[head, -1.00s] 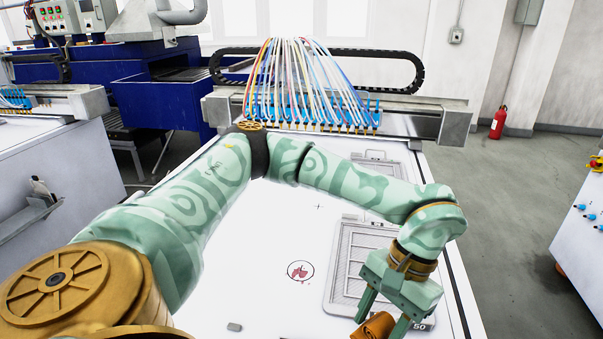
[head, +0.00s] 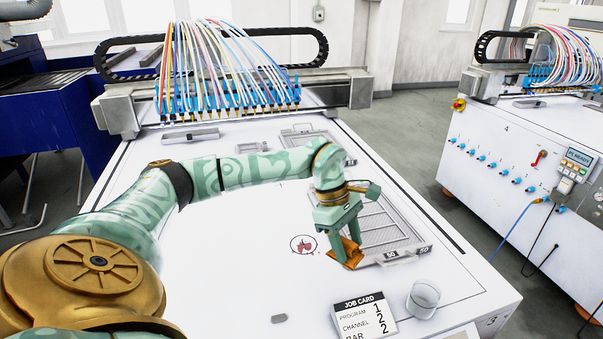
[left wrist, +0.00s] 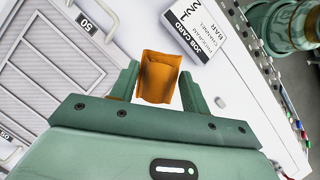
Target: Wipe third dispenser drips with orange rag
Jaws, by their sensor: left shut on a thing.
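My left gripper (head: 346,241) is shut on the orange rag (head: 347,257), low over the white table near the front left corner of a grey tray. The rag also shows between the fingers in the left wrist view (left wrist: 159,76). A red splotch inside a thin ring (head: 303,245) lies on the white dispenser table (head: 240,250), just left of the rag, apart from it. The table's front right corner bears a "3". Whether the rag touches the table is unclear. My right gripper is out of view.
The grey tray (head: 430,249) lies right of the gripper. A job card (head: 364,316) and a clear cup (head: 423,298) stand at the front. The nozzle gantry (head: 228,108) spans the back. Another machine (head: 520,150), marked 4, stands right. The table's left middle is clear.

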